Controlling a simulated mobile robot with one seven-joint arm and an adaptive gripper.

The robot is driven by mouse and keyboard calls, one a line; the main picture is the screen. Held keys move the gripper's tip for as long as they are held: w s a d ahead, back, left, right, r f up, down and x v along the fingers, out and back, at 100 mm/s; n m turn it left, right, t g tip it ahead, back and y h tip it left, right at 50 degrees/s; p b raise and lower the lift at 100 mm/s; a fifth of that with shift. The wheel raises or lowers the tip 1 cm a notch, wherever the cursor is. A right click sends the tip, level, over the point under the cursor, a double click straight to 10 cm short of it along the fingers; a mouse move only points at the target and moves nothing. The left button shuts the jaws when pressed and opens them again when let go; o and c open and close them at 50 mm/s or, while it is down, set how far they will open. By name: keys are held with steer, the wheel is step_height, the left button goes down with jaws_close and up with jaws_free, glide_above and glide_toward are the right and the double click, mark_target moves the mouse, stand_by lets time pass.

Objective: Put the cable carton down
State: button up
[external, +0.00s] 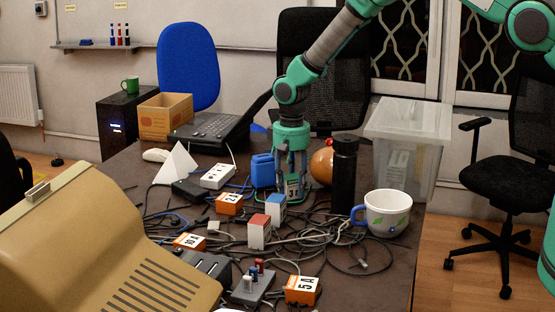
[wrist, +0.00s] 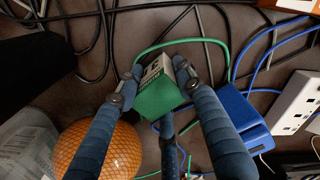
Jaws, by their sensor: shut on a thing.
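My gripper (external: 292,172) points down over the cluttered dark table, between a blue container and an orange ball. It is shut on a small white carton with a green top and dark print (wrist: 162,92), which I take for the cable carton. In the external view, the carton (external: 293,187) shows partly between the fingers, with a dark mark on its pale side. I cannot tell whether its bottom touches the table or the cables. Two similar cartons, one red-topped (external: 258,234) and one blue-topped (external: 275,210), stand in front of my gripper.
The blue container (external: 262,171) and orange ball (external: 322,167) flank my gripper closely. A black cylinder (external: 344,174) and white mug (external: 387,213) stand to the right. Loose cables (external: 330,243) cover much of the table. A clear bin (external: 408,150) is behind the mug.

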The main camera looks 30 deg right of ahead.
mark_target(291, 177)
steer(key=shift+f, duration=0.1)
steer(key=o, duration=1.3)
steer(key=shift+c, duration=0.2)
steer(key=shift+r+p, duration=0.4)
steer(key=shift+r, duration=5.7)
steer(key=shift+r, duration=0.1)
